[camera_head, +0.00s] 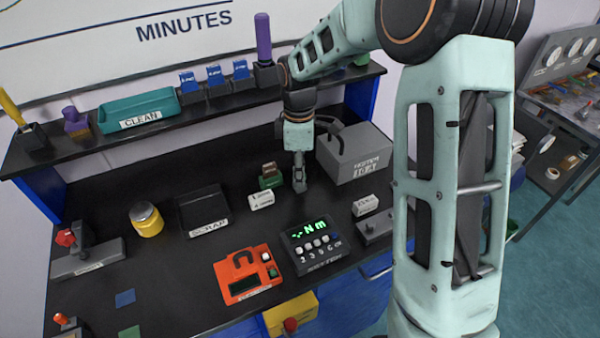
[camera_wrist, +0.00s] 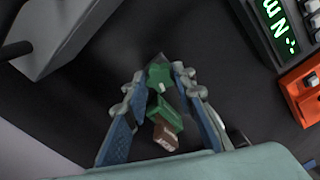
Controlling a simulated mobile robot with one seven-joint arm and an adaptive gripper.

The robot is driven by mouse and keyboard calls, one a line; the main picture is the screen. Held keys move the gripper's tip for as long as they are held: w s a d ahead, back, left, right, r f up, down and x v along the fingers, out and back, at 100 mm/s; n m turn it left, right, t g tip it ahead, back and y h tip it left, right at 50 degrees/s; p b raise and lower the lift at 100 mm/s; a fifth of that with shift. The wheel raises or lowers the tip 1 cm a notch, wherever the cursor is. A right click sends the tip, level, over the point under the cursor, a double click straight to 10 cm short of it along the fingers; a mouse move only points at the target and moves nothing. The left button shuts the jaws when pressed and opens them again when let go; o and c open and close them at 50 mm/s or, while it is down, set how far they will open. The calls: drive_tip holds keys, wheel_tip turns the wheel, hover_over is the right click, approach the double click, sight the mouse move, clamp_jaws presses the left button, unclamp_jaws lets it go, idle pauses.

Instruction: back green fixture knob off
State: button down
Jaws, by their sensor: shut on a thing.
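The green fixture (camera_head: 270,182) stands on the black bench, with a brown block (camera_head: 269,167) at its top. In the wrist view the green fixture (camera_wrist: 166,114) and the brown block (camera_wrist: 165,136) lie between my fingers, nearer the wrist. A lobed green knob (camera_wrist: 159,74) sits between my fingertips. My gripper (camera_wrist: 158,76) is shut on the knob. In the head view my gripper (camera_head: 300,186) points down just right of the fixture, and the knob cannot be made out there. Whether the knob still touches the fixture is unclear.
A white label block (camera_head: 261,200) stands in front of the fixture. A grey box (camera_head: 355,152) is close on the right. The display unit (camera_head: 312,245) and an orange device (camera_head: 247,274) are in front. A scrap tray (camera_head: 203,209) lies left, with clear bench between.

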drive_tip(key=shift+n, duration=0.6)
drive_tip(key=shift+s, duration=0.1)
drive_tip(key=n, duration=0.4)
drive_tip(key=shift+n, duration=0.3)
drive_tip(key=c, duration=1.8)
unclamp_jaws()
drive_tip(key=shift+o, duration=0.2)
